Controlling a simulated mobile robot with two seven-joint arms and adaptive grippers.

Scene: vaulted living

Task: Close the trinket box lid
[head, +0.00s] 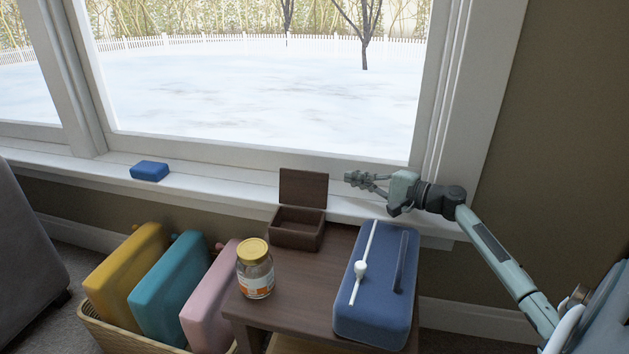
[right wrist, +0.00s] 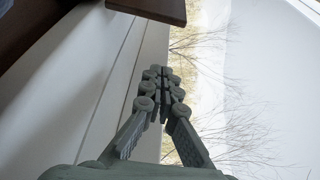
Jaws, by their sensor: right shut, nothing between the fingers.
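The brown wooden trinket box (head: 297,236) stands at the back of the small dark wooden table, near the window sill. Its lid (head: 303,188) is open and stands upright at the back edge. The inside of the box looks empty. My right gripper (head: 352,180) is shut and empty, a short way to the right of the lid and apart from it, at about the lid's height. In the right wrist view the shut fingertips (right wrist: 160,75) point toward the brown lid (right wrist: 150,8) at the top, with a gap between them. My left gripper does not show.
A jar with a yellow lid (head: 255,268) stands on the table (head: 305,290) in front of the box. A blue case with a white slider (head: 385,290) stands at right. A basket (head: 95,325) holds colored cases at left. A blue block (head: 149,171) lies on the sill.

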